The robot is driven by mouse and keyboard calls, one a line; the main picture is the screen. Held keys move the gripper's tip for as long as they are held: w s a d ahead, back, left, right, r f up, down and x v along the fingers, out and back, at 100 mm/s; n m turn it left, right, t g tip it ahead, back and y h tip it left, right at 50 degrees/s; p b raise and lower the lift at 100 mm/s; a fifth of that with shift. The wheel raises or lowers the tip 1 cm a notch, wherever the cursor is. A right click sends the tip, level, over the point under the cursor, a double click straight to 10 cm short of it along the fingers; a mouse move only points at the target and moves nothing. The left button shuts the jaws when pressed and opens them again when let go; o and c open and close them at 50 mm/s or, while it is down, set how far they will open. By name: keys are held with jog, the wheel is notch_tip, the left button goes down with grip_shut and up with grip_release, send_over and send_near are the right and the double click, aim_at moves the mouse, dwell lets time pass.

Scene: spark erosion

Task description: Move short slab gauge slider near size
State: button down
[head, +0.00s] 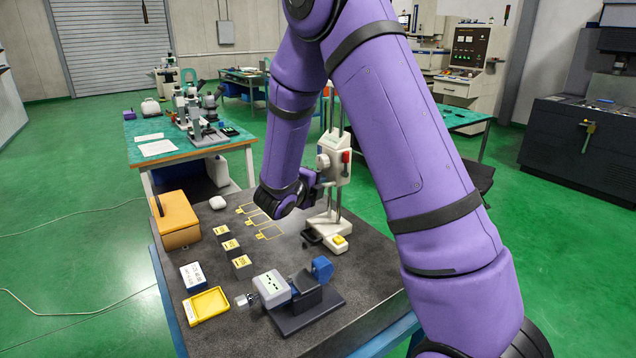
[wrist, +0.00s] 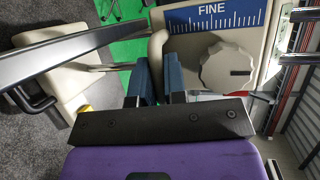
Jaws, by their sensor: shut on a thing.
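The gauge stand (head: 333,160) rises at the back of the dark table, with a cream head on upright posts and a base with a yellow button (head: 339,240). My gripper (head: 318,187) is at the left side of the gauge head. In the wrist view its two blue fingers (wrist: 158,72) are shut on a cream handle (wrist: 157,47) beside the gauge's blue FINE scale (wrist: 213,17) and round knob (wrist: 227,65). The fingers hide the gripped part. Three small dark blocks with yellow labels (head: 231,245) lie on the table. I cannot tell which is the short slab.
Yellow outlines (head: 268,232) mark the table behind the blocks. An orange case (head: 175,221), a blue-and-white box (head: 193,277) and a yellow tray (head: 207,305) stand at left. A grey-and-blue device (head: 306,298) stands at the front. My arm covers the right side.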

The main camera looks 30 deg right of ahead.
notch_tip(320, 180, down, 4)
jog(key=shift+r, duration=0.15)
jog(key=c, duration=1.5)
grip_release()
jog(key=shift+o, duration=0.2)
jog(key=v, duration=1.1)
jog(key=shift+d, duration=0.1)
